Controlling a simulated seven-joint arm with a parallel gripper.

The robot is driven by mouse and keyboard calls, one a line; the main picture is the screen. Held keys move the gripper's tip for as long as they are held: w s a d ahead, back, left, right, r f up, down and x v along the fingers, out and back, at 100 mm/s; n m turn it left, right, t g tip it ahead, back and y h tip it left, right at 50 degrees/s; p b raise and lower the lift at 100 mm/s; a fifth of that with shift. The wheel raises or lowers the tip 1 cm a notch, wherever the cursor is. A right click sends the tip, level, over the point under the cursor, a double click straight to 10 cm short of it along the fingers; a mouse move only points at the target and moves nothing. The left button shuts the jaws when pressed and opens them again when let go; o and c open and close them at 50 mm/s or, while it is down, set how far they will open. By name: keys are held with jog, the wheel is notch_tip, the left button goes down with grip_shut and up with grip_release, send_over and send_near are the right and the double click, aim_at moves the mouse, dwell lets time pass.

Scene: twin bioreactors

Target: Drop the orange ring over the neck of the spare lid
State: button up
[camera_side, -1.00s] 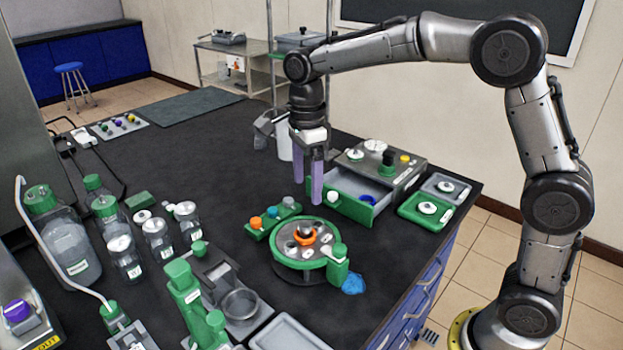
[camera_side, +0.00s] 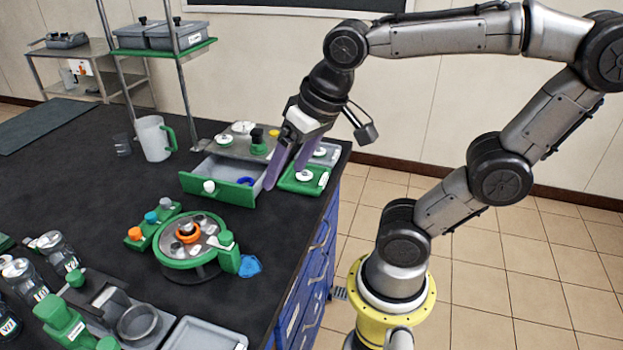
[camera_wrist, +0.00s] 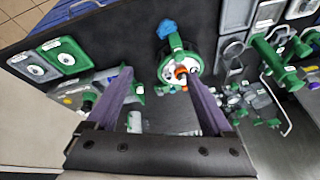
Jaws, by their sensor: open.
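The orange ring (camera_side: 188,236) sits around the middle post of the round green-rimmed turntable (camera_side: 178,262); in the wrist view the ring (camera_wrist: 181,73) shows beside one fingertip. My gripper (camera_side: 284,178) is open and empty, tilted, with its purple fingers near the right end of the open drawer and the green tray. White lids with dark centres lie in the green tray (camera_side: 291,186) and the grey tray behind it: a front lid (camera_side: 304,175) and a back lid (camera_side: 320,152). I cannot tell which lid is the spare one.
The open drawer (camera_side: 222,189) holds a blue ring (camera_side: 245,181). A green rack (camera_side: 150,232) with coloured caps stands left of the turntable. A blue crumpled thing (camera_side: 250,265) lies at its right. A mug (camera_side: 154,138) stands behind. The table's left middle is clear.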

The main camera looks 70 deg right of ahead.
jog(key=s+n, duration=0.1)
jog(key=s+f+n, duration=0.1)
jog(key=s+f+n+t, duration=0.1)
jog(key=s+n, duration=0.1)
jog(key=shift+d+f, duration=0.1)
jog(key=shift+d, duration=0.05)
dwell(0.9)
